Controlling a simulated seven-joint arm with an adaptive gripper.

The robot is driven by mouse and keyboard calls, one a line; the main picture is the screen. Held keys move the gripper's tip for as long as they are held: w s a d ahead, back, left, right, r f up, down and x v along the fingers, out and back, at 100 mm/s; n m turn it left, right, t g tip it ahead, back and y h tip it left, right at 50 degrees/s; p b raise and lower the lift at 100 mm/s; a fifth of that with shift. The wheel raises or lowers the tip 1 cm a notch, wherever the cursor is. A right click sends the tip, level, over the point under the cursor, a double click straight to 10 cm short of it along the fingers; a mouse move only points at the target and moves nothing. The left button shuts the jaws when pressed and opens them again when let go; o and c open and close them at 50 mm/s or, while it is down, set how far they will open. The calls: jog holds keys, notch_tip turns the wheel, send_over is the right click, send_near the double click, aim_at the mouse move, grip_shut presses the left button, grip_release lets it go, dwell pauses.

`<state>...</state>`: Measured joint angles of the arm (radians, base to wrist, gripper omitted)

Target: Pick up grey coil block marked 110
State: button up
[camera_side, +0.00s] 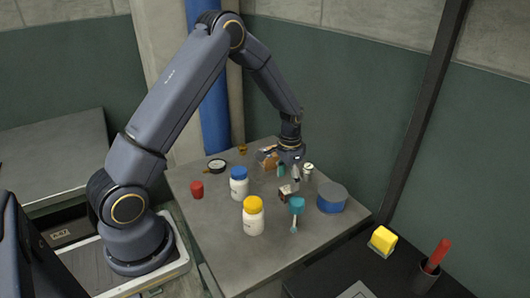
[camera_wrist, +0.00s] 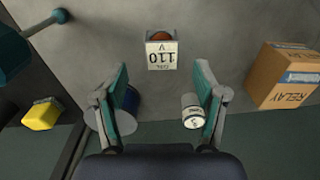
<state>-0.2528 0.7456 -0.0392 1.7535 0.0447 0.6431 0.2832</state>
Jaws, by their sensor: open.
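The coil block (camera_wrist: 162,52) lies on the grey table in the wrist view, with a white label reading "110 V" and a round brown-orange core at its far end. In the side view the small block (camera_side: 288,192) sits below and in front of my gripper (camera_side: 288,172). In the wrist view my gripper (camera_wrist: 162,78) is open and empty, its teal-padded fingers spread on either side of the line to the block. The block lies beyond the fingertips, roughly centred between them, and looks apart from them.
A relay box (camera_wrist: 283,76) stands right in the wrist view. A white canister (camera_wrist: 192,112) and blue tin (camera_wrist: 129,103) show behind the fingers. The front table area is clear.

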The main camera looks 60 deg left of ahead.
aim_at(287, 189)
notch_tip(287, 189, down, 5)
jog(key=shift+a+f, duration=0.1)
jog(key=c, duration=1.3)
jog(key=shift+w+r, duration=0.1)
jog(key=shift+r, duration=0.1)
jog(key=shift+c, duration=0.2)
